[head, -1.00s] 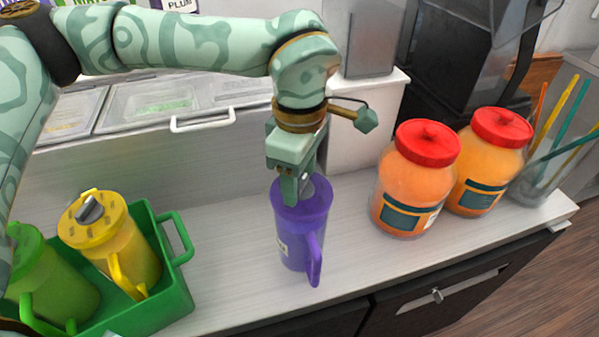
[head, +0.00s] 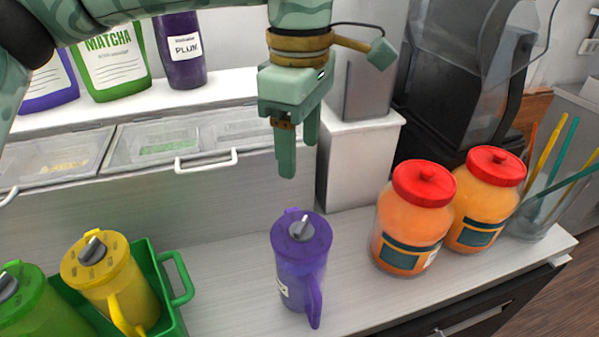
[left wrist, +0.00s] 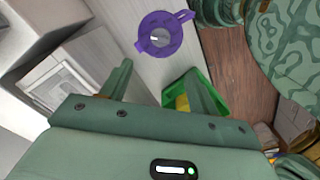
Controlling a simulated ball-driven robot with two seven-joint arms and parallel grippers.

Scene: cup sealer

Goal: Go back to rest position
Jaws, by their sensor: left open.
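My left gripper (head: 298,160) is open and empty in the head view, raised above and behind the purple pitcher. The purple pitcher (head: 300,262) stands upright on the pale counter (head: 225,285), with its lid on and a grey knob on top. It is apart from the gripper. In the left wrist view the pitcher (left wrist: 160,34) shows from above, and the two fingers of my left gripper (left wrist: 160,92) are spread apart. My right gripper is not in view.
A green crate (head: 176,275) holds a yellow pitcher (head: 118,285) and a green pitcher (head: 35,310) at the left. Two orange jars with red lids (head: 412,220) (head: 486,200) stand at the right, beside a clear container of straws (head: 545,205). Lidded bins (head: 160,140) line the back.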

